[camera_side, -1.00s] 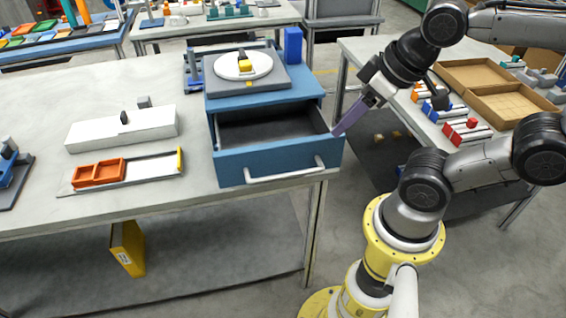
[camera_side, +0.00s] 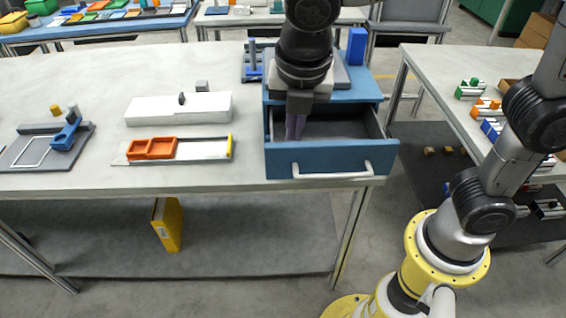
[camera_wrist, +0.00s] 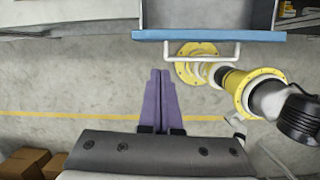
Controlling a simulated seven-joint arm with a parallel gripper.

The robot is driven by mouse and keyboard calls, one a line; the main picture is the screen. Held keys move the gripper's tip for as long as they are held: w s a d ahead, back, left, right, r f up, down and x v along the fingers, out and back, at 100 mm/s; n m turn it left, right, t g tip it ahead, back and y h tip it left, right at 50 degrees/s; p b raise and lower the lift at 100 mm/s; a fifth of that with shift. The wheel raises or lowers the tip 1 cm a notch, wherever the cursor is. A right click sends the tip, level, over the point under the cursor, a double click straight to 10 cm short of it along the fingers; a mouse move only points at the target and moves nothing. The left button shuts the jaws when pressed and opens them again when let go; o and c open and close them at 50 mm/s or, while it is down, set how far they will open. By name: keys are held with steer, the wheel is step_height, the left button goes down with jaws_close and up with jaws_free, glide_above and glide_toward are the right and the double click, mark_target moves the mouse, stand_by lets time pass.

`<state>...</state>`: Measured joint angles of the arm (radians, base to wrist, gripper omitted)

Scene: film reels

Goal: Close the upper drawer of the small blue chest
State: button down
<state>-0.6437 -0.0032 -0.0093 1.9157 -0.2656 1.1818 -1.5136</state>
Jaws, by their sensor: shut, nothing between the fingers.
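The small blue chest (camera_side: 374,90) stands at the right end of the workbench. Its drawer (camera_side: 330,160) is pulled out, with a blue front, a white bar handle (camera_side: 335,173) and an empty-looking grey inside. Any lower drawer is hidden. My gripper (camera_side: 295,138) is shut and empty, its purple fingers pointing down and covering the drawer's left part in the side view. In the wrist view the fingers (camera_wrist: 160,73) show over the floor, on the handle side of the drawer front (camera_wrist: 215,35) and apart from it in the picture.
A blue upright block (camera_side: 357,46) stands at the chest's back right. A white box (camera_side: 150,109) and an orange tray (camera_side: 152,148) lie left of the chest. My yellow base is at the lower right. A second table with coloured blocks stands right.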

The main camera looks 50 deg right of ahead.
mark_target(283, 165)
steer(key=shift+n, duration=0.6)
steer(key=x, duration=0.4)
steer(key=a+x, duration=0.1)
steer(key=x, duration=0.7)
steer(key=shift+a+f, duration=0.1)
steer(key=shift+a, duration=0.3)
steer(key=shift+w+d, duration=0.5)
steer(key=w+d, duration=1)
steer(key=shift+w+d, duration=0.25)
steer(key=shift+d, duration=0.05)
